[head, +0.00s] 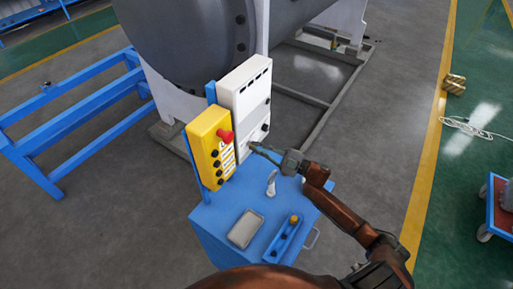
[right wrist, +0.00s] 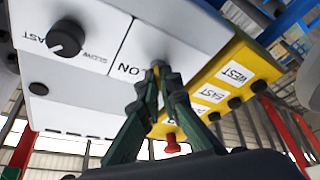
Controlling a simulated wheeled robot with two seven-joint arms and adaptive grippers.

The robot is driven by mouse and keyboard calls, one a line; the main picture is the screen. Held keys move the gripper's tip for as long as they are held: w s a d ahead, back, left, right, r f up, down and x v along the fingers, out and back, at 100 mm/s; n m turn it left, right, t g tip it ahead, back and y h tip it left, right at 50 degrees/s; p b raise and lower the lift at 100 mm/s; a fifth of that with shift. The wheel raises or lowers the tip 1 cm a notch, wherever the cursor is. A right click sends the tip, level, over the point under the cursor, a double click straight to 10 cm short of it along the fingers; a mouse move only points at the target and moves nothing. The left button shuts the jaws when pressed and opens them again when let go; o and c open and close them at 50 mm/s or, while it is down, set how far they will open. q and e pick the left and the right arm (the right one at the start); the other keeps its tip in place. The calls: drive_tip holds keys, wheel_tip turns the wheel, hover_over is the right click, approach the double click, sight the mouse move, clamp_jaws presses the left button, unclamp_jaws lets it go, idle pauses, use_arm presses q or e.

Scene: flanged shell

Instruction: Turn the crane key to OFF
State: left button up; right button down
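The white control box (head: 245,90) stands upright on the blue cart; its face also fills the upper left of the right wrist view (right wrist: 92,62). My right gripper (head: 254,147) is at the lower part of this face. In the right wrist view its fingertips (right wrist: 157,78) come together on the small crane key (right wrist: 156,65), beside the printed word ON. The key is mostly hidden by the fingertips, so its exact angle and any OFF label do not show. My left gripper is not in view.
A yellow button box (head: 207,150) with a red stop button (head: 225,136) stands left of the white box. A dark FAST/SLOW knob (right wrist: 66,40) is nearby. The blue cart (head: 212,217) carries a grey tray (head: 245,229) and small items.

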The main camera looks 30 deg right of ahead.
drive_tip(key=c, duration=2.2)
unclamp_jaws()
drive_tip(key=shift+o, duration=0.2)
drive_tip(key=v, duration=1.2)
